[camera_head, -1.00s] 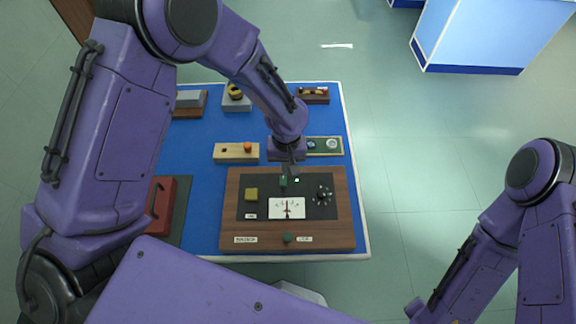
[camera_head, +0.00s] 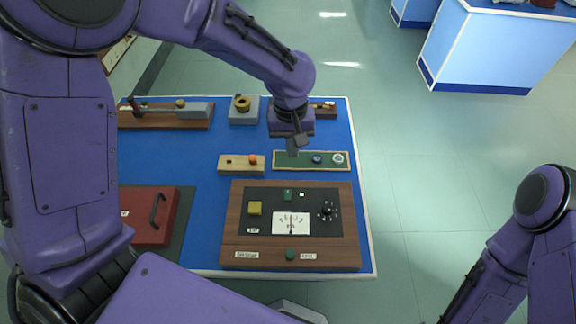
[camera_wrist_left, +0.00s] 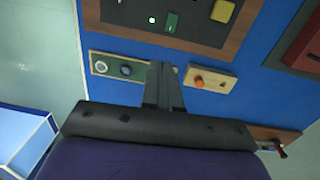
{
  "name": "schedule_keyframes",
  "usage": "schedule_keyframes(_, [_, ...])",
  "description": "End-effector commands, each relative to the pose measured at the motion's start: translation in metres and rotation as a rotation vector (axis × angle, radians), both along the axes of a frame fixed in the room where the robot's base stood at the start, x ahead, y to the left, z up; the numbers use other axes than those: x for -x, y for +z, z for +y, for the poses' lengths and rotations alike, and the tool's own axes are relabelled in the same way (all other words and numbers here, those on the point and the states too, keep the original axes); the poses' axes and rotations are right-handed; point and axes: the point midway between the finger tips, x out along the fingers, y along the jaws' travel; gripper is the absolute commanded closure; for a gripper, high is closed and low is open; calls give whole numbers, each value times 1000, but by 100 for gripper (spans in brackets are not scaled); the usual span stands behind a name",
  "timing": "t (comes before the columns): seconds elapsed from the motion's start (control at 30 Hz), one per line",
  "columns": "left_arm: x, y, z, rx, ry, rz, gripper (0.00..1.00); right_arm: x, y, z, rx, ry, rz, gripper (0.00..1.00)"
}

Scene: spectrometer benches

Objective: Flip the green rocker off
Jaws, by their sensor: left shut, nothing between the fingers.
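The green rocker (camera_head: 288,195) sits at the top middle of the dark panel on the wooden instrument box (camera_head: 235,222), with a small white light (camera_head: 302,195) to its right. In the left wrist view the rocker (camera_wrist_left: 171,22) shows near the top, beyond my fingertips. I cannot tell which way it is tilted. My left gripper (camera_head: 293,152) is shut and empty, above the left part of the green strip board behind the box, apart from the rocker. Its closed fingers (camera_wrist_left: 161,68) also show in the left wrist view. My right gripper is not in view; only my right arm shows at the right.
The box also carries a yellow button (camera_head: 255,208), a meter (camera_head: 290,222), a black knob (camera_head: 327,209) and a green front knob (camera_head: 291,254). A wooden block with an orange knob (camera_head: 253,159) and a red case (camera_head: 153,217) stand nearby on the blue table.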

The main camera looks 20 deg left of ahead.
Motion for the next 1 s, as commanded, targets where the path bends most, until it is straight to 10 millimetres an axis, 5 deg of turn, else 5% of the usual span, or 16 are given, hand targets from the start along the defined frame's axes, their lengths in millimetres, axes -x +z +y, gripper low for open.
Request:
schedule_keyframes(0.17, [-9,20,56,203,170,-61,100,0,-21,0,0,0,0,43])
schedule_keyframes(0.33, [13,6,98,443,-66,-183,100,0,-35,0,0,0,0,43])
schedule_keyframes(0.7, [60,-38,91,585,-955,-604,100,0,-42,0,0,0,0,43])
schedule_keyframes(1.0, [62,-41,90,462,-1401,-781,100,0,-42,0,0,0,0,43])
